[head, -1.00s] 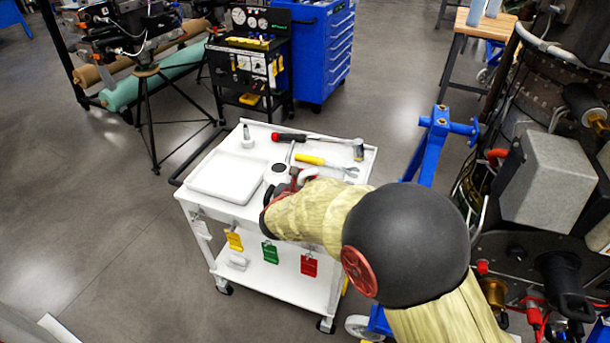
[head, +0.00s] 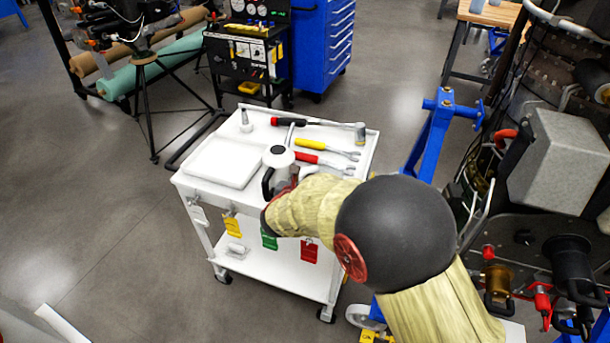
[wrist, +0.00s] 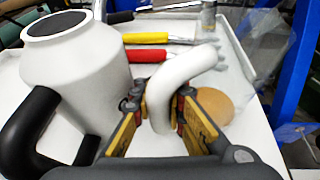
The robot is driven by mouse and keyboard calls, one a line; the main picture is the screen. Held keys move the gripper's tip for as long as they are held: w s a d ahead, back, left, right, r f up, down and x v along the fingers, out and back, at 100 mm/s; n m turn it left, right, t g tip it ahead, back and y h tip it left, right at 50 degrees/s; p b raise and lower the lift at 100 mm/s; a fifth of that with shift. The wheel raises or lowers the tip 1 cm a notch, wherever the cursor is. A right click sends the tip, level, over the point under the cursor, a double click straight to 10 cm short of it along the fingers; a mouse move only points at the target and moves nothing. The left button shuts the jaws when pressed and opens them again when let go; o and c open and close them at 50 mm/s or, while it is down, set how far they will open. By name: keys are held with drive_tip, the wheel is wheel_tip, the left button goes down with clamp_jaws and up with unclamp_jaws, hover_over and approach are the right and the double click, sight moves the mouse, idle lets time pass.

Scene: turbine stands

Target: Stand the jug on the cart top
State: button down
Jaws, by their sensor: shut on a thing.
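The white jug (head: 279,157) has a dark round top and a black handle on its left. It is over the near part of the white cart top (head: 206,187) and looks roughly upright. In the wrist view the jug (wrist: 80,70) fills the left side. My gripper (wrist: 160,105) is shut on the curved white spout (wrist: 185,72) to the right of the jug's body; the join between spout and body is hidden. My gripper and forearm cover the jug's lower part in the head view. Its base is hidden, so I cannot tell whether it touches the cart top.
A white tray (head: 222,162) takes up the cart's left side. A red-handled tool (head: 310,158), a yellow-handled wrench (head: 325,146) and a hammer (head: 320,123) lie behind the jug. A tan disc (wrist: 213,104) lies right of the spout. A blue stand (head: 432,140) rises beside the cart.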

drive_tip(key=shift+f+b, duration=0.35)
drive_tip(key=shift+b, duration=0.15)
drive_tip(key=c, duration=1.7)
unclamp_jaws()
drive_tip(key=shift+o, duration=0.7)
drive_tip(key=shift+v, duration=3.55)
drive_tip(key=shift+d, duration=0.1)
